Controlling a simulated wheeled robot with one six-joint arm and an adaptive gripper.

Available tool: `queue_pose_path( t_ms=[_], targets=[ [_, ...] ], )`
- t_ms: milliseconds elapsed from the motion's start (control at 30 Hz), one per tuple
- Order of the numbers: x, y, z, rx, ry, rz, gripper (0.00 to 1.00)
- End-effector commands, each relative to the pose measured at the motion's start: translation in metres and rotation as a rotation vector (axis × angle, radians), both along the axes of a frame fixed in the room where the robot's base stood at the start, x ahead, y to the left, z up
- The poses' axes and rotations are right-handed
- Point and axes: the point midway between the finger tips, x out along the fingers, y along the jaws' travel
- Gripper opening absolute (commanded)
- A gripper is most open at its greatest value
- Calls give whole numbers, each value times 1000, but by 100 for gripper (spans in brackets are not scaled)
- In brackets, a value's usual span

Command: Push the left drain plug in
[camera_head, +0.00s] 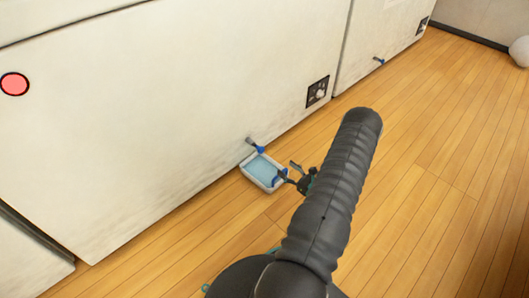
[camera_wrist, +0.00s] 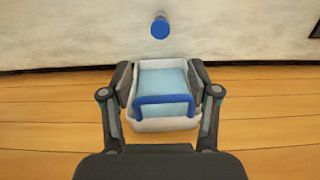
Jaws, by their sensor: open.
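The left drain plug (camera_head: 256,146) is a grey stub with a blue end, sticking out low on the white panel. In the wrist view its round blue end (camera_wrist: 160,27) faces me, above the tray and apart from my gripper. A white tray (camera_head: 246,170) with a pale blue inside and a blue handle (camera_wrist: 163,101) is below the plug, at the foot of the panel. My gripper (camera_head: 287,175) is open at the tray's right in the head view. In the wrist view its fingers (camera_wrist: 162,88) are on either side of the tray; I cannot tell whether they touch it.
A second plug with a blue end (camera_head: 379,60) sticks out of the panel farther right. Dark square fittings (camera_head: 317,91) are on the panels. A red round button (camera_head: 14,84) is at the left. The wooden floor (camera_head: 440,190) is clear at right.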

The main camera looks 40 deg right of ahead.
Motion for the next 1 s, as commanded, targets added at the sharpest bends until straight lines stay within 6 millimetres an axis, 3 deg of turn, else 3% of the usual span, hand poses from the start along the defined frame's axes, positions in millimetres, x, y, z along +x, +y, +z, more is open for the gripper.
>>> queue_pose_path(
  t_ms=[167, 700, 1000],
  targets=[
    [18, 2, -1, 0, -1, 1, 61],
    [112, 10, -1, 0, -1, 2, 61],
    [135, 11, -1, 1, 0, -1, 61]
  ],
)
